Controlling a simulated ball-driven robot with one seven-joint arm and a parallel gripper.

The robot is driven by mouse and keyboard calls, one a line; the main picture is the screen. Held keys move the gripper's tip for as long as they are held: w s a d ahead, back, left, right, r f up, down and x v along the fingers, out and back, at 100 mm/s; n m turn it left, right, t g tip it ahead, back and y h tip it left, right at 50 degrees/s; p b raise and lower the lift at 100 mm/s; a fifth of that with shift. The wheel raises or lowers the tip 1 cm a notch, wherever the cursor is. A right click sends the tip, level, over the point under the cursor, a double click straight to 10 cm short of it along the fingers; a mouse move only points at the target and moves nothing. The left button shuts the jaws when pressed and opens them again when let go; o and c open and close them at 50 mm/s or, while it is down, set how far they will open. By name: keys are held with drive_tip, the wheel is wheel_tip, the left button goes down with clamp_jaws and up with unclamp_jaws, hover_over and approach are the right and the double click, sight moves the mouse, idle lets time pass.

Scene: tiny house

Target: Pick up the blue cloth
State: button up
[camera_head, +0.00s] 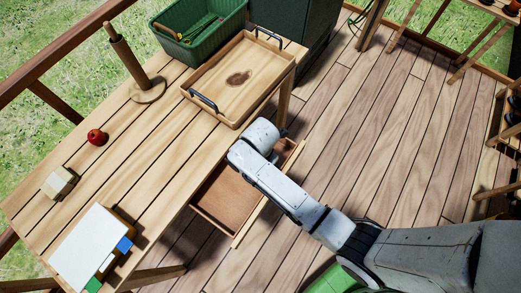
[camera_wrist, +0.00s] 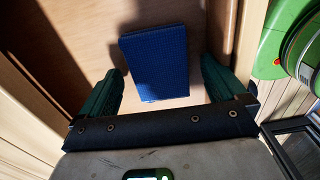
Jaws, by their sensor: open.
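The blue cloth (camera_wrist: 155,62) shows in the wrist view as a flat dark-blue rectangle with a fine woven texture. It lies on the brown bottom of an open wooden drawer (camera_head: 225,203). My gripper (camera_wrist: 163,85) is open, with one dark green finger on each side of the cloth's near part in the picture. The fingers look apart from the cloth, and its height above the cloth is hard to tell. In the head view my arm reaches over the drawer, and the cloth and my gripper's fingers are hidden behind it.
The drawer's wooden walls rise close around the gripper.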

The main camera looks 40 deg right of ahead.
drive_tip(key=shift+f, duration=0.1)
drive_tip(key=shift+c, duration=0.2)
drive_tip(key=c, duration=1.1)
drive_tip(key=shift+r, duration=0.75)
drive_tip(key=s+r, duration=0.7)
drive_tip(key=s, duration=0.2)
drive_tip(key=s+r, duration=0.4)
drive_tip(key=s, duration=0.1)
drive_tip(key=shift+a+r, duration=0.2)
drive_tip(key=shift+r, duration=0.1)
